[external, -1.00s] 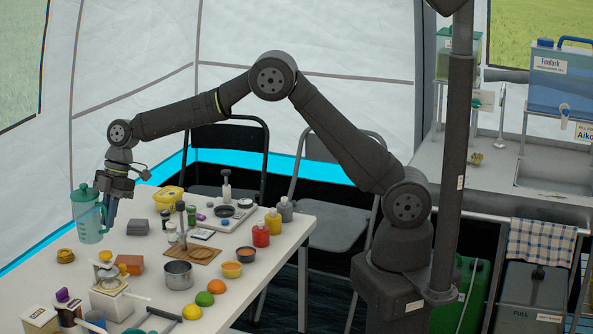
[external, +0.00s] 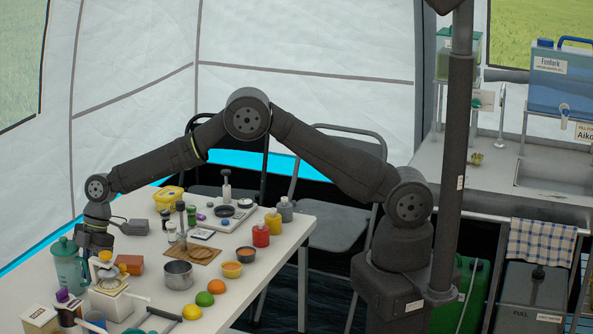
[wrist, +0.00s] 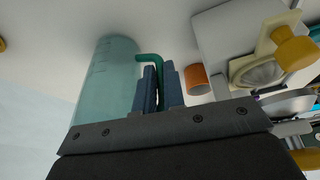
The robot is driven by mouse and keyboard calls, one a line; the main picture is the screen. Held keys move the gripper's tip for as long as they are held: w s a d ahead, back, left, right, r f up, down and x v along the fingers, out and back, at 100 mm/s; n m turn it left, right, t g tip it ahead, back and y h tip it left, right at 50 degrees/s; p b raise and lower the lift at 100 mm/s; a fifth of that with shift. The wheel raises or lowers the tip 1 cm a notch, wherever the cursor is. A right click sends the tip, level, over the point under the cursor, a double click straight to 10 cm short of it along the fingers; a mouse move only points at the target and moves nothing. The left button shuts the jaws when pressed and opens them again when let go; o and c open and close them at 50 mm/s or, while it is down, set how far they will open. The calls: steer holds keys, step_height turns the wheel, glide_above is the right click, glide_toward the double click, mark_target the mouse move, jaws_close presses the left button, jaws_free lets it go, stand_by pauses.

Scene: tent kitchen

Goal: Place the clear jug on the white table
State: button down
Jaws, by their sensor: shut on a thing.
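The clear jug (external: 69,268) is a see-through teal-tinted jug with a green lid, upright at the far left of the white table (external: 230,262). In the wrist view, my gripper's blue fingers (wrist: 158,88) are closed on the green handle of the jug (wrist: 108,75). The jug's base looks at or very near the tabletop; I cannot tell whether it touches.
The table between the pot and the right edge has some clear room.

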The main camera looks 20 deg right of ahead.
steer(key=c, duration=1.5)
jaws_free()
steer(key=v, duration=1.2)
steer(key=shift+r, duration=0.1)
steer(key=x, duration=1.2)
